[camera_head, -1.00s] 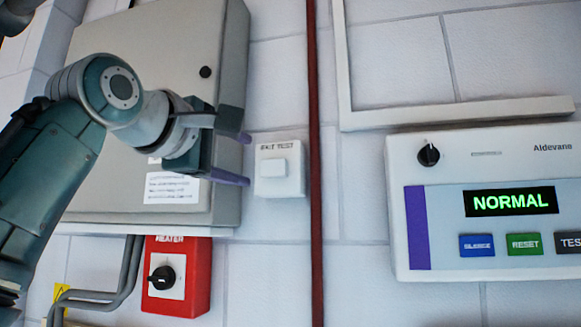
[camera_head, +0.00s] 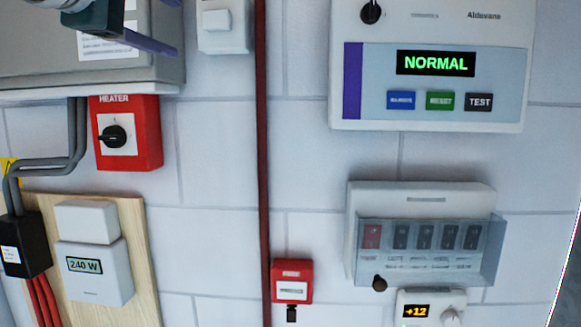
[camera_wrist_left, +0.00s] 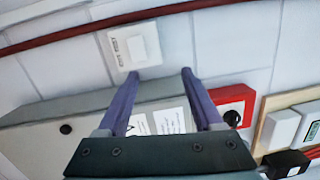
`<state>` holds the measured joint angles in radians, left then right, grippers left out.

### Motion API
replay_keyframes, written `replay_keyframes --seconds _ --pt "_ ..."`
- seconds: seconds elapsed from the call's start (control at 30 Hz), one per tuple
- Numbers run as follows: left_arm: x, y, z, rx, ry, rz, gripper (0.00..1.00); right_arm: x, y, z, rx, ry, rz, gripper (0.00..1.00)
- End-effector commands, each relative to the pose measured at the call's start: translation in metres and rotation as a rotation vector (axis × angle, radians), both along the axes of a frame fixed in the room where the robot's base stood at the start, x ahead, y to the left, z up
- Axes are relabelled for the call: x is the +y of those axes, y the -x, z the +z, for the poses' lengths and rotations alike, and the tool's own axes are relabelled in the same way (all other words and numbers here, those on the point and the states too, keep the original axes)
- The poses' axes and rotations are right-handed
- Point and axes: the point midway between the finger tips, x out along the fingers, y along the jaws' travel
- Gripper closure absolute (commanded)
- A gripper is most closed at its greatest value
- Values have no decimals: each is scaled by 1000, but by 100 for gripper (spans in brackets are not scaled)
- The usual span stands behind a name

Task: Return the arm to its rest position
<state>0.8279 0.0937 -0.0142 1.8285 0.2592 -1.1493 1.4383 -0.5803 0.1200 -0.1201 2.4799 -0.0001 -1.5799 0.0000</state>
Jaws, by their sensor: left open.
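My left gripper (camera_wrist_left: 156,95) shows in the left wrist view with its two purple fingers apart and nothing between them. Its fingertips point toward the wall, close to the white exit test switch (camera_wrist_left: 134,46). In the head view only part of the gripper shows at the top left, with a purple finger (camera_head: 150,40) in front of the grey cabinet (camera_head: 160,72). The exit test switch (camera_head: 222,26) is right of that finger. Most of the left arm is outside the head view. My right gripper is not in view.
A red heater switch (camera_head: 126,133) hangs below the cabinet. A dark red pipe (camera_head: 262,160) runs down the wall. The alarm panel (camera_head: 430,85) reads NORMAL, above a breaker box with a clear cover (camera_head: 430,245). A red box (camera_head: 292,282) and a meter (camera_head: 95,270) sit lower.

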Motion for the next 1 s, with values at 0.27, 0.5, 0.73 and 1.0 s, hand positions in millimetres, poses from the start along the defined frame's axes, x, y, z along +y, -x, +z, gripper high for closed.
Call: replay_keyframes --seconds 0.27,0.5,0.73,1.0 --pt "-2 70 -202 332 -568 -115 32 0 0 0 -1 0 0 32" --pt "0 209 -340 607 -1073 -462 32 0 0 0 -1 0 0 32" --pt "3 324 -389 732 -1343 -826 32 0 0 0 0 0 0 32" --pt "4 357 -396 751 -1410 -947 32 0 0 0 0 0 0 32"
